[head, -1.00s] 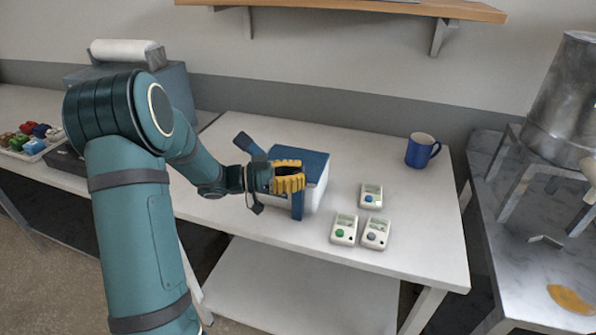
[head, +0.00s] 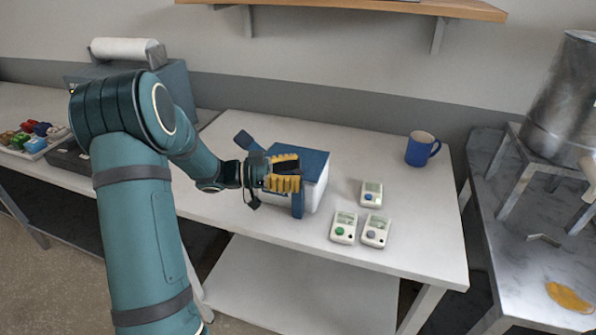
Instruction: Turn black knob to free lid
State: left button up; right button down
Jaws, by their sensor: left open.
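A white box with a blue lid (head: 312,162) stands on the white table. A blue strap or latch piece (head: 297,205) hangs down its front. My left gripper (head: 286,178), with yellow ribbed fingers, is at the front left of the box and covers part of its front. Its fingers are open, and I cannot tell whether they touch the box. The black knob is not visible; the gripper may hide it. My right gripper is not in view.
Several small items crowd the table: three white handheld devices (head: 371,194) right of the box and a blue mug (head: 421,149) at the back right. A tray of coloured pieces (head: 36,143) is far left. A metal vessel (head: 563,100) stands on the right-hand table.

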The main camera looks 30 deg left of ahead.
pick_arm(q)
jog(key=v, duration=1.1)
jog(key=shift+a, duration=0.15)
jog(key=shift+r, duration=0.15)
